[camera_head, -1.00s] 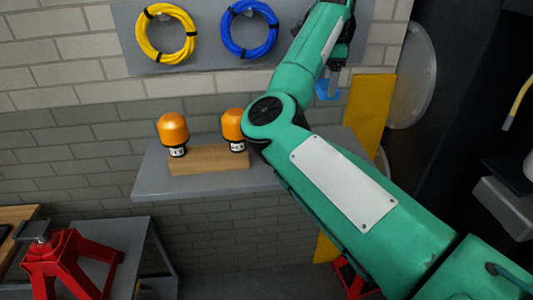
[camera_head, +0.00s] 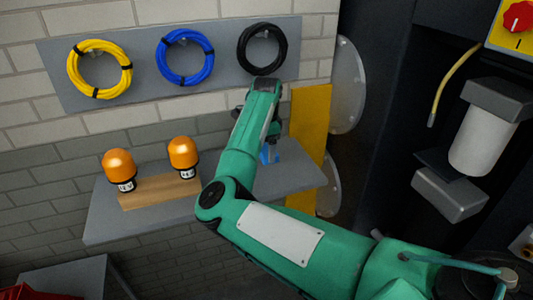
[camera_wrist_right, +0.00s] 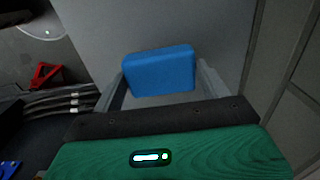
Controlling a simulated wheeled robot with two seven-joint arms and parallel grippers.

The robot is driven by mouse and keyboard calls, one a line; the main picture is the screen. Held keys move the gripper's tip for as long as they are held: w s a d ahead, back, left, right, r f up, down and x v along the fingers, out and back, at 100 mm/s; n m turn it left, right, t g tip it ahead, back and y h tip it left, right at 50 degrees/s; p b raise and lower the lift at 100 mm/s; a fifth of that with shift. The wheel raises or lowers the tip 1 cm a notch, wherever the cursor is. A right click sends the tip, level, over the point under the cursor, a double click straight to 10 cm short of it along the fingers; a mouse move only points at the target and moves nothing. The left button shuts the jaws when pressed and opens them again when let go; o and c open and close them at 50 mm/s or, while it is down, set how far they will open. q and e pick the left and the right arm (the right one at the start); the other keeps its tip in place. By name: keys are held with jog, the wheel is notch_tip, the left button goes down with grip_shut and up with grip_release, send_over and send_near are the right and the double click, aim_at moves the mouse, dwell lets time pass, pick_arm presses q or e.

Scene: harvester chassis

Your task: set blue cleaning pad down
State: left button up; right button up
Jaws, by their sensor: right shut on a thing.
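The blue cleaning pad (camera_wrist_right: 160,71) is held between the two fingers of my right gripper (camera_wrist_right: 163,84) in the right wrist view. A small part of the pad (camera_head: 267,155) shows in the head view, just above or at the right end of the grey shelf (camera_head: 105,212). My right arm hides much of the gripper there, so I cannot tell whether the pad touches the shelf. In the right wrist view a plain grey surface lies behind the pad. My left gripper is not in view.
Two orange beacons (camera_head: 119,168) (camera_head: 183,156) stand on a wooden block (camera_head: 160,191) on the shelf, left of my right arm. Yellow, blue and black cable coils (camera_head: 262,48) hang above. A yellow panel (camera_head: 310,125) stands at the shelf's right end.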

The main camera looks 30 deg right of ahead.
aim_at(267, 150)
notch_tip(267, 150, down, 4)
jog(key=shift+r+p, duration=0.25)
jog(key=shift+p, duration=0.2)
jog(key=shift+f, duration=0.2)
jog(key=o, duration=0.9)
jog(key=shift+r, duration=0.1)
jog(key=shift+r, duration=0.1)
notch_tip(267, 150, up, 12)
jog(key=b, duration=0.3)
